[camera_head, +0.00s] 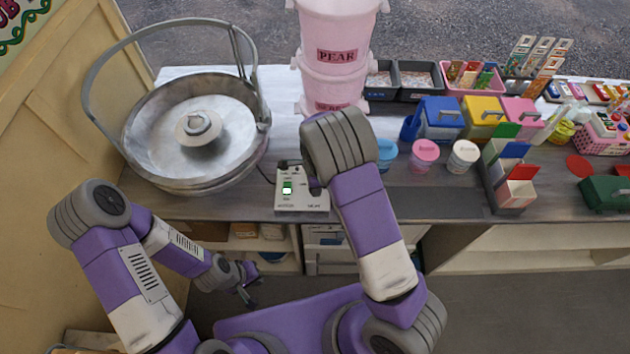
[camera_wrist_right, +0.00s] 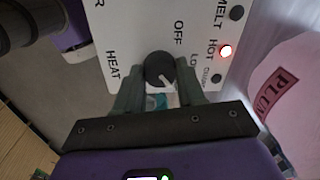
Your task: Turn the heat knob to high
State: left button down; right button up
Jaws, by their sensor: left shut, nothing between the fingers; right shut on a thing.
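The control box (camera_head: 312,202) is a white panel at the counter's front edge, with a green switch (camera_head: 287,188). In the right wrist view, its black heat knob (camera_wrist_right: 157,66) has a white pointer line aimed down and right, past the LO label. OFF, LO and HEAT are readable; a HI mark is not visible. A red light (camera_wrist_right: 226,51) glows beside HOT. My right gripper (camera_wrist_right: 158,84) is shut on the knob, one finger on each side; in the head view my right arm mostly hides it. My left gripper (camera_head: 247,287) is shut and empty, low before the counter.
A round metal candyfloss pan (camera_head: 150,145) with a raised hoop stands left of the box. Coloured boxes, small pots and a grey mat (camera_head: 432,203) lie to the right. Open shelves are below the counter.

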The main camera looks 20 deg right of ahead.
jog(key=shift+m+p, duration=0.3)
jog(key=shift+m, duration=0.3)
jog(key=o, duration=1.1)
jog(key=shift+c, duration=0.2)
jog(key=shift+r, duration=0.1)
jog(key=r, duration=0.3)
jog(key=r+p, duration=0.1)
jog(key=r, duration=0.3)
jog(key=shift+s+a+r, duration=0.1)
jog(key=shift+s+r, duration=0.1)
